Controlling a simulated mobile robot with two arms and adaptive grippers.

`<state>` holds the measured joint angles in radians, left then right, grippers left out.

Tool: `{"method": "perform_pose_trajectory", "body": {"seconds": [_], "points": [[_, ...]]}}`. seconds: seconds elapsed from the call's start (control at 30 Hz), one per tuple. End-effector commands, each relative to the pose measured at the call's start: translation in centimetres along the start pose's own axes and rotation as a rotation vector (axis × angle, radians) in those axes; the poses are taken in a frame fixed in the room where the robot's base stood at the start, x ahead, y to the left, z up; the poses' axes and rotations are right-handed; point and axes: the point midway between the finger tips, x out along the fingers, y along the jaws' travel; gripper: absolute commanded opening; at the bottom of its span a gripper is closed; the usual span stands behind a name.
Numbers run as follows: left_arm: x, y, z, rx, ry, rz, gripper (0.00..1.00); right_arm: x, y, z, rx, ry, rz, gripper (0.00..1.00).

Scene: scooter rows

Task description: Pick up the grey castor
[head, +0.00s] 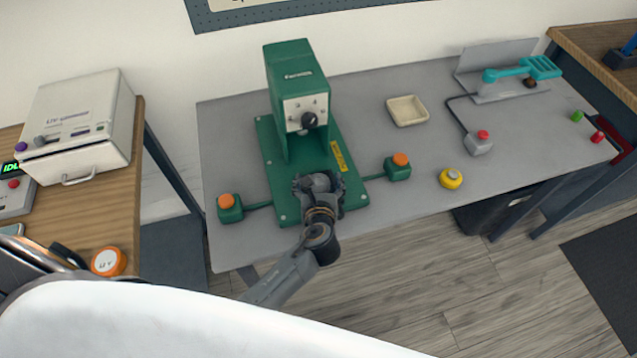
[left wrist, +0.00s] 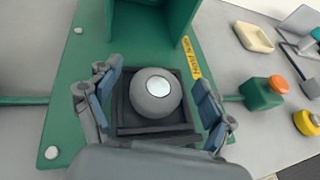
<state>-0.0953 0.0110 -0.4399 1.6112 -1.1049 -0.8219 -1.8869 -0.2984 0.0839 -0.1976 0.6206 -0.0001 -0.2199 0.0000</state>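The grey castor (left wrist: 152,101) shows in the left wrist view as a round grey ball with a bright spot on top. It sits in a dark square holder (left wrist: 124,128) on the green base of the press. My left gripper (left wrist: 155,88) is open, with one finger on each side of the castor and gaps between. In the head view my left gripper (head: 318,186) is over the front of the press base and largely hides the castor. My right gripper is not in view.
The green press (head: 298,85) rises just behind the gripper. Orange-topped button boxes (head: 230,208) (head: 398,167) flank its base. A cream tray (head: 407,111), a yellow button (head: 451,178) and a teal-handled tool (head: 522,70) are to the right.

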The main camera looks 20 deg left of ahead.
Motion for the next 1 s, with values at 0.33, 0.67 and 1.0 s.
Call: {"method": "perform_pose_trajectory", "body": {"seconds": [0.33, 0.67, 1.0], "points": [[0.0, 0.0, 0.0, 0.000, -0.001, -0.001, 0.19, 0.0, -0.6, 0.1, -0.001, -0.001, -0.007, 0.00], [-0.3, -0.1, 0.8, -0.002, -0.003, -0.001, 0.19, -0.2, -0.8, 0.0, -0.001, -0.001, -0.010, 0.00], [-5.0, 1.1, 5.0, -0.002, -0.003, -0.003, 0.19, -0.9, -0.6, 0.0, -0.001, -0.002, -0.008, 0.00]]}}
